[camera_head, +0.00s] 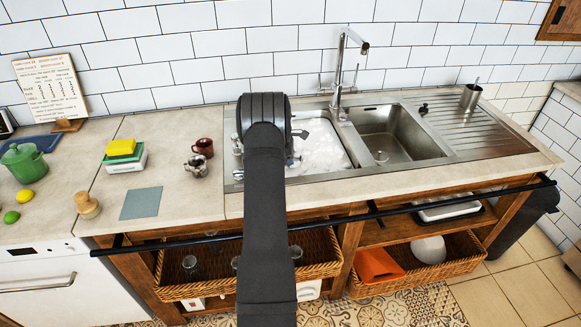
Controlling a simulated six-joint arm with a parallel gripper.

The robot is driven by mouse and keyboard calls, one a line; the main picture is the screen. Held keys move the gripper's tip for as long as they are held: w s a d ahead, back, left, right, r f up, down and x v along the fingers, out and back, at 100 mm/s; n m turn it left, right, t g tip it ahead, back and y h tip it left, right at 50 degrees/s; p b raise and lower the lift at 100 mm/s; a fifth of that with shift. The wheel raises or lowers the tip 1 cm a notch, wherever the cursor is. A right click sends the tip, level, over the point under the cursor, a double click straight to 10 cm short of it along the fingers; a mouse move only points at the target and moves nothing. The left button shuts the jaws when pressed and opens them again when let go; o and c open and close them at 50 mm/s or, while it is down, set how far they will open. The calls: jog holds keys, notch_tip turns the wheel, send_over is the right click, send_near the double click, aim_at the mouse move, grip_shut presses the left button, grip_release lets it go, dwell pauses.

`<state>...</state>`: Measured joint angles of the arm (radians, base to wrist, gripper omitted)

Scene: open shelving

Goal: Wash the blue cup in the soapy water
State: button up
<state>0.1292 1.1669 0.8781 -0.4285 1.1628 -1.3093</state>
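The left basin of the steel sink holds white, foamy soapy water (325,158). My dark arm rises in front of it and covers the basin's left part. A small dark tip, perhaps part of my gripper (300,134), shows just right of the arm over the foam. A small bluish-grey piece (292,161) shows lower down beside the arm; I cannot tell if it belongs to the gripper or to a cup. I see no clear blue cup. Most of the gripper is hidden, so its opening cannot be seen.
A dark red mug (203,147) and a patterned metallic cup (196,166) stand left of the sink. A yellow-and-green sponge stack (122,155) and grey-green cloth (141,203) lie further left. The tap (340,75) rises behind the sink. The right basin (395,135) looks empty.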

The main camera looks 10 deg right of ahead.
jog(key=shift+w+d, duration=0.15)
jog(key=shift+w, duration=0.1)
jog(key=shift+s, duration=0.1)
jog(key=shift+s+a, duration=0.5)
jog(key=shift+s, duration=0.4)
jog(key=shift+r, duration=0.1)
notch_tip(320, 180, up, 13)
jog(key=shift+r, duration=0.2)
dwell(1.0)
